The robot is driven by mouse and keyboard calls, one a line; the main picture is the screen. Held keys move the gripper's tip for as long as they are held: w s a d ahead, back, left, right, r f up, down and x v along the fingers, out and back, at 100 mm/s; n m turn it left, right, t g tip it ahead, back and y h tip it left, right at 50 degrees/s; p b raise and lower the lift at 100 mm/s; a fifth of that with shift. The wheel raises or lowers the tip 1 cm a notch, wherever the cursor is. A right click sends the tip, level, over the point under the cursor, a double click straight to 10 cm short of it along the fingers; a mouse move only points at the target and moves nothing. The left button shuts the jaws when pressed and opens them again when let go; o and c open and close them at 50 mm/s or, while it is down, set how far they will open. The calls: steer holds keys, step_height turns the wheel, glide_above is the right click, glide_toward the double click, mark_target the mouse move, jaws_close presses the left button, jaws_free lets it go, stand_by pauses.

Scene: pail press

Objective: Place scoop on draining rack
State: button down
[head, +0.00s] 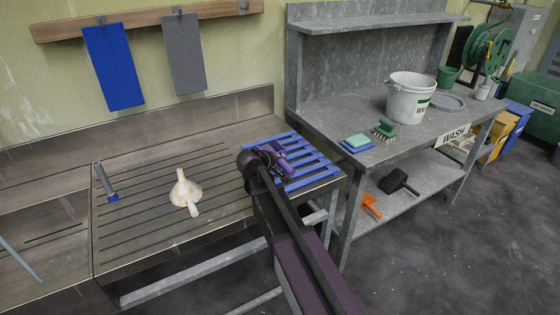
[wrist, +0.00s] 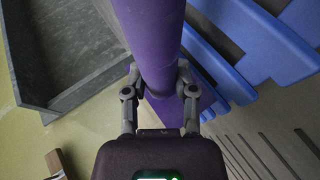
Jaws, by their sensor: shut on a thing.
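The purple scoop (head: 284,163) is at the blue draining rack (head: 318,161), over its left part in the head view. My gripper (wrist: 160,85) is shut on the scoop's purple shaft, which also shows in the wrist view (wrist: 155,35). The blue slats of the rack (wrist: 265,45) lie right beyond the shaft there. My arm hides part of the scoop and the rack's near left side in the head view. I cannot tell whether the scoop touches the slats.
A white funnel-like piece (head: 184,190) and a blue-and-grey tool (head: 105,182) lie on the grooved drainboard (head: 140,235). The grey workbench (head: 345,108) at right bears a white pail (head: 407,98), a green brush (head: 384,130) and sponges (head: 357,142).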

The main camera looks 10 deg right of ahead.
steer(key=shift+f+b, duration=0.35)
steer(key=shift+f, duration=0.05)
steer(key=shift+c, duration=1.7)
jaws_free()
